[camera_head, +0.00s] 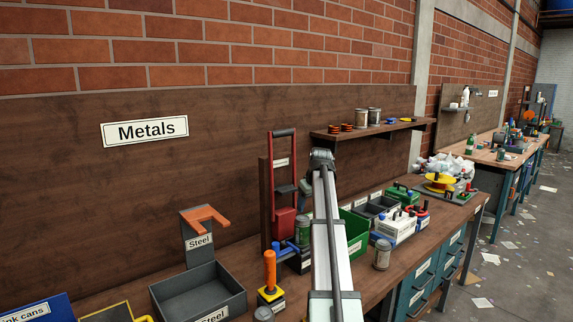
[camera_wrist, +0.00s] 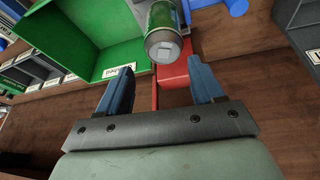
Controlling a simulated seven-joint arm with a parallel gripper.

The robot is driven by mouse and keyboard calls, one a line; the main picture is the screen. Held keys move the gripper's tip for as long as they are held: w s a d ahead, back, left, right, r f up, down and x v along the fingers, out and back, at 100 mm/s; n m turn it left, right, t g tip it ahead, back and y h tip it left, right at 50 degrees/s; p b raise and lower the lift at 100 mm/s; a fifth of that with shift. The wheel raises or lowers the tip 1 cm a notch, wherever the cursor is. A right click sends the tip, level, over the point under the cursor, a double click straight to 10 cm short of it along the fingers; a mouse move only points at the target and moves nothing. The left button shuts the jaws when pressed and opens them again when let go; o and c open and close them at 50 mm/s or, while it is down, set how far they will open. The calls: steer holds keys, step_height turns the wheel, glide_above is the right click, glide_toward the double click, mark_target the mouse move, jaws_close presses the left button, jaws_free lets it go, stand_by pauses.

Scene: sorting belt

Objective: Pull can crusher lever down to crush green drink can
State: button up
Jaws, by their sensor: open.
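The lever is up. The green drink can (camera_head: 302,230) is at the crusher's lower right; the wrist view shows its grey end and green side (camera_wrist: 163,22) beside the red block (camera_wrist: 172,76). My gripper (camera_head: 287,189) is in front of the crusher, below the grip bar. In the wrist view its two blue fingers (camera_wrist: 160,84) are apart, with nothing clearly held between them.
A green bin (camera_head: 357,232) stands right of my arm, near a metal can (camera_head: 382,253). A dark steel bin (camera_head: 200,292) and an orange-handled tool (camera_head: 270,272) are at the left. A shelf (camera_head: 370,129) with cans overhangs the bench.

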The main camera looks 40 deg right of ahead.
steer(key=shift+w+r+n+g+h, duration=0.1)
steer(key=shift+w+n+g+h, duration=0.25)
steer(key=shift+n+h, duration=0.15)
steer(key=shift+c, duration=0.7)
steer(key=w+a+r+n+g+h, duration=0.35)
steer(key=r+n+h, duration=0.35)
steer(key=r, duration=0.3)
steer(key=w+a+r+n+g+h, duration=0.3)
steer(key=w+a+r+n+h, duration=0.2)
steer(key=r+n+h, duration=0.4)
steer(key=n+t, duration=0.1)
steer(key=t, duration=0.2)
glide_toward(278, 133)
steer(key=d, duration=0.7)
steer(key=w+d, duration=0.1)
steer(key=d, duration=0.3)
steer(key=shift+f, duration=0.15)
